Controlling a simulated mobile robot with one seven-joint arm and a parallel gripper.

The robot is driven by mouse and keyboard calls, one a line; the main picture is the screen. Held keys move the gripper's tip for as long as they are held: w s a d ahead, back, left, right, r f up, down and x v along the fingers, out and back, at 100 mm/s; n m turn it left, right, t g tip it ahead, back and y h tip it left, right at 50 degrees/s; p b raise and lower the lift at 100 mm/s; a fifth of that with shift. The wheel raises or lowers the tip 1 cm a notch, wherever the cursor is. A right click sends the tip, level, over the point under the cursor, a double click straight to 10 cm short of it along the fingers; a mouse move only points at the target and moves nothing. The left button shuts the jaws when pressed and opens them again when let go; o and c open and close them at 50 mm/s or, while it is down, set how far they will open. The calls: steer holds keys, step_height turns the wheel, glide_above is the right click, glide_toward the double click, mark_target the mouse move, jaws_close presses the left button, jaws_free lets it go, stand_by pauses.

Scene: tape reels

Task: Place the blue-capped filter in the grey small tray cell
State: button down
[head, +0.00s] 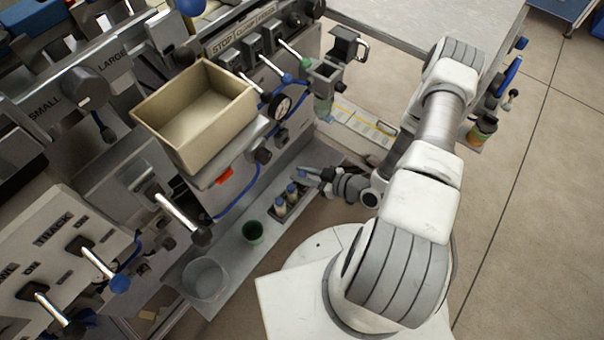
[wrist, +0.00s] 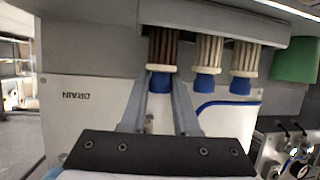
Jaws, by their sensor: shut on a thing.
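My gripper (head: 313,173) is low over the long grey shelf, at the right end of a short row of blue-capped filters. In the wrist view, which is upside down, my gripper (wrist: 163,92) is shut on the blue cap of a brown-ribbed filter (wrist: 163,48). Its cap also shows in the head view (head: 302,173). Two cream-ribbed filters with blue caps, a nearer one (wrist: 208,58) and a farther one (wrist: 243,62), stand beside it, apart from the fingers. The held filter's foot is by the ledge; I cannot tell whether it is lifted. I cannot single out the grey small tray cell.
A green cup (head: 253,231) and a clear beaker (head: 204,277) stand on the grey shelf (head: 228,249) left of the filters. A large beige bin (head: 197,115) sits above. Levers and a gauge (head: 280,106) project from the machine near my arm.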

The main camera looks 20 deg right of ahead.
steer(key=shift+f, duration=0.1)
steer(key=c, duration=1.1)
jaws_free()
steer(key=shift+f, duration=0.1)
steer(key=o, duration=0.4)
steer(key=shift+o, duration=0.2)
